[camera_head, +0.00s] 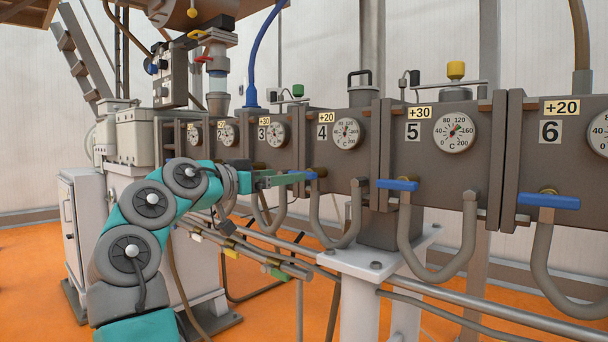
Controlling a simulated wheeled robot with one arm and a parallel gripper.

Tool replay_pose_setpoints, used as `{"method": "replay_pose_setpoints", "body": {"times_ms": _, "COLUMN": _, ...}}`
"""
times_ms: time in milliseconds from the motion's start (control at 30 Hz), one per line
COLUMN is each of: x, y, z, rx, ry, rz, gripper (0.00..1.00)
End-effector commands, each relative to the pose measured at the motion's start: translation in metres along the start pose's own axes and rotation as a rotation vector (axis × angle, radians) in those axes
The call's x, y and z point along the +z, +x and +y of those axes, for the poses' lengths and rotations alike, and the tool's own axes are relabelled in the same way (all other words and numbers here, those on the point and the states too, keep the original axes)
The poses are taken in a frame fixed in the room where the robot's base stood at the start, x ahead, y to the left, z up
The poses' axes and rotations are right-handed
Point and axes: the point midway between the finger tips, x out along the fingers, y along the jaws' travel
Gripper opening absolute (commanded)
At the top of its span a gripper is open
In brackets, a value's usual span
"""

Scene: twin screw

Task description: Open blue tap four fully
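Blue tap four (312,175) sits low on the brown box marked 4, above a grey bent pipe. Only a small blue part of its handle shows, with brass beside it. My gripper (298,178), with teal fingers, reaches in from the left and overlaps the left part of the handle. The fingers look close together there. I cannot tell whether they grip the handle or are only beside it. The handle's exact angle is hidden by the fingers.
Blue tap five (397,185) and blue tap six (548,201) lie to the right, their handles roughly level. Grey bent pipes (437,275) hang below the boxes. A white stand (380,262) and long metal pipes (470,298) run beneath. The orange floor (265,315) shows below.

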Motion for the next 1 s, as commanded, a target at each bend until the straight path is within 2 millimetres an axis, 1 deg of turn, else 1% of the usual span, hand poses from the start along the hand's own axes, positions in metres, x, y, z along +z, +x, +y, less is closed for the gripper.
{"method": "replay_pose_setpoints", "body": {"times_ms": 300, "x": 0.0, "y": 0.047, "z": 0.0, "rx": -0.002, "ry": -0.003, "rz": -0.004, "gripper": 1.0}}
{"method": "replay_pose_setpoints", "body": {"times_ms": 500, "x": 0.0, "y": 0.066, "z": 0.001, "rx": 0.0, "ry": 0.0, "rz": -0.004, "gripper": 1.0}}
{"method": "replay_pose_setpoints", "body": {"times_ms": 633, "x": 0.0, "y": 0.07, "z": 0.0, "rx": -0.002, "ry": 0.0, "rz": -0.003, "gripper": 1.0}}
{"method": "replay_pose_setpoints", "body": {"times_ms": 867, "x": 0.001, "y": 0.071, "z": -0.001, "rx": -0.002, "ry": -0.001, "rz": -0.002, "gripper": 1.0}}
{"method": "replay_pose_setpoints", "body": {"times_ms": 900, "x": 0.001, "y": 0.071, "z": -0.001, "rx": -0.002, "ry": -0.001, "rz": -0.002, "gripper": 0.98}}
{"method": "replay_pose_setpoints", "body": {"times_ms": 1000, "x": 0.001, "y": 0.071, "z": -0.001, "rx": -0.002, "ry": -0.001, "rz": -0.002, "gripper": 0.86}}
